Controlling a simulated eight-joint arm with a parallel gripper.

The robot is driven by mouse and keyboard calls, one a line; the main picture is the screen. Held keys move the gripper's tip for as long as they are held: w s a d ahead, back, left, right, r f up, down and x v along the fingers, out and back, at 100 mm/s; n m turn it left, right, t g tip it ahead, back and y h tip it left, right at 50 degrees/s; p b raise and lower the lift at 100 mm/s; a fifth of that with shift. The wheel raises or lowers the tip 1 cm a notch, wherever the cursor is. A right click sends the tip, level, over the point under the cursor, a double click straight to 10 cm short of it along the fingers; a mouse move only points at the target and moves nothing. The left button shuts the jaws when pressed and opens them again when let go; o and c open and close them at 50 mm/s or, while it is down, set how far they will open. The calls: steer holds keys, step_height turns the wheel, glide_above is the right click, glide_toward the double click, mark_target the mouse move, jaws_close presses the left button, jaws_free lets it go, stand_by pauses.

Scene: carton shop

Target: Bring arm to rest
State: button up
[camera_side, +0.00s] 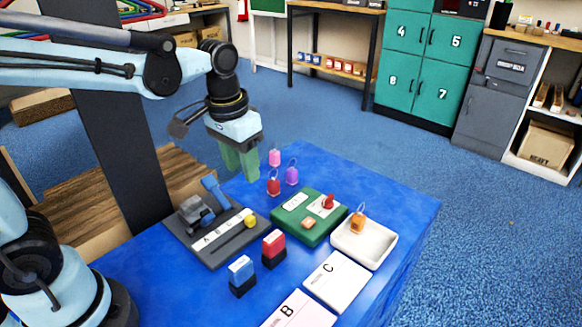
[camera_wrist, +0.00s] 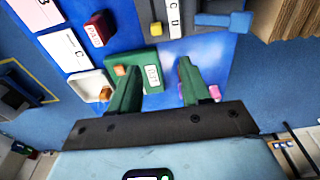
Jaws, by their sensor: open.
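My gripper (camera_side: 240,160) hangs above the far left part of the blue table (camera_side: 400,200) in the side view. Its green fingers point down and stand apart with nothing between them; the gap also shows in the wrist view (camera_wrist: 154,82). Small tags in pink (camera_side: 274,158), purple (camera_side: 292,176) and red (camera_side: 273,187) are just right of the fingers and below them. In the wrist view, the fingers partly hide the green board and the tags; a pink tag (camera_wrist: 214,92) shows beside the right finger.
A grey board (camera_side: 215,255) with a blue lever, a green board (camera_side: 290,227), a white tray (camera_side: 385,252) with an orange tag (camera_side: 357,221), red (camera_side: 273,245) and blue (camera_side: 240,272) stamps and cards B (camera_side: 300,312) and C (camera_side: 338,282) occupy the table. The table's right edge is clear.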

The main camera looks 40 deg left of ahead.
steer(key=shift+s+a+f+t, duration=0.1)
steer(key=shift+s+a+t, duration=0.2)
steer(key=shift+s+t, duration=0.6)
steer(key=shift+s+a+f+t, duration=0.1)
steer(key=shift+s+a+t, duration=0.15)
steer(key=shift+s+t, duration=0.7)
steer(key=shift+s+a+f+t, duration=0.1)
steer(key=shift+s+a+t, duration=0.2)
steer(key=shift+s+t, duration=0.6)
